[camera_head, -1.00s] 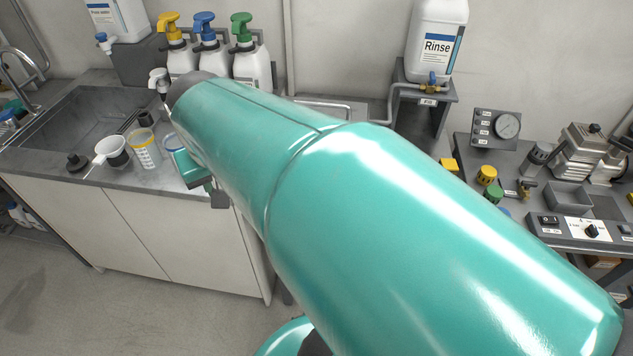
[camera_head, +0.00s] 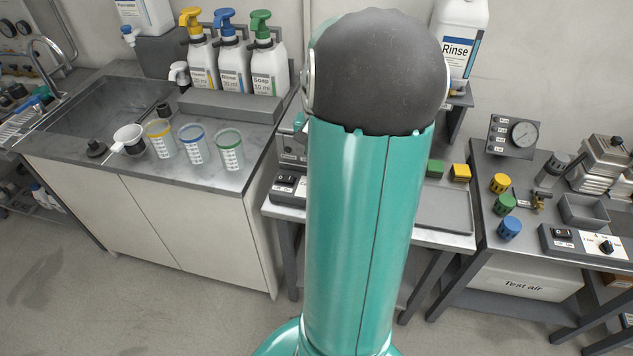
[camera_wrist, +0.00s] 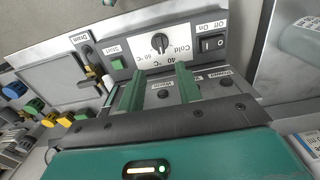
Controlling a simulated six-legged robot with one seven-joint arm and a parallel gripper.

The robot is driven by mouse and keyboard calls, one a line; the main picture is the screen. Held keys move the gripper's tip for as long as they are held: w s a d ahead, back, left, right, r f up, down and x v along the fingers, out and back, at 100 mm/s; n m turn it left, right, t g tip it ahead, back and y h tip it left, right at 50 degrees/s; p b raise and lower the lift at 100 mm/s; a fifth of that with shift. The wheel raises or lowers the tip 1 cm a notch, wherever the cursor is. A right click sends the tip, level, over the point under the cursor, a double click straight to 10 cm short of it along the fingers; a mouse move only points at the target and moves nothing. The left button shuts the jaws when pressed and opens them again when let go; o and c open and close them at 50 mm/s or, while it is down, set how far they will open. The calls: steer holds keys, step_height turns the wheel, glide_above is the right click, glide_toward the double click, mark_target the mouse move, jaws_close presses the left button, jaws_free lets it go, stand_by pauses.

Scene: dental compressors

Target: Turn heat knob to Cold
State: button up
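The heat knob (camera_wrist: 159,42) is a small black knob on a white label plate on a grey control panel, seen upside down in the wrist view. "Cold", "40 °C" and "60 °C" are printed around it; I cannot tell which mark it points to. My gripper (camera_wrist: 158,76) is open, with two green fingers apart and nothing between them. In the wrist picture the fingertips appear just below the knob and are not around it. In the head view my arm hides the knob and gripper; only the panel's left end (camera_head: 289,187) shows.
A black Off/On switch (camera_wrist: 213,43) and a green Start button (camera_wrist: 117,63) flank the knob. A drain valve (camera_wrist: 92,73) sits left in the wrist view. Cups stand on the sink counter (camera_head: 120,176). Blue, green and yellow knobs (camera_head: 509,228) are on the right bench.

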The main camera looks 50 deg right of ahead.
step_height(320, 180, down, 11)
steer(key=shift+r, duration=0.15)
jaws_close()
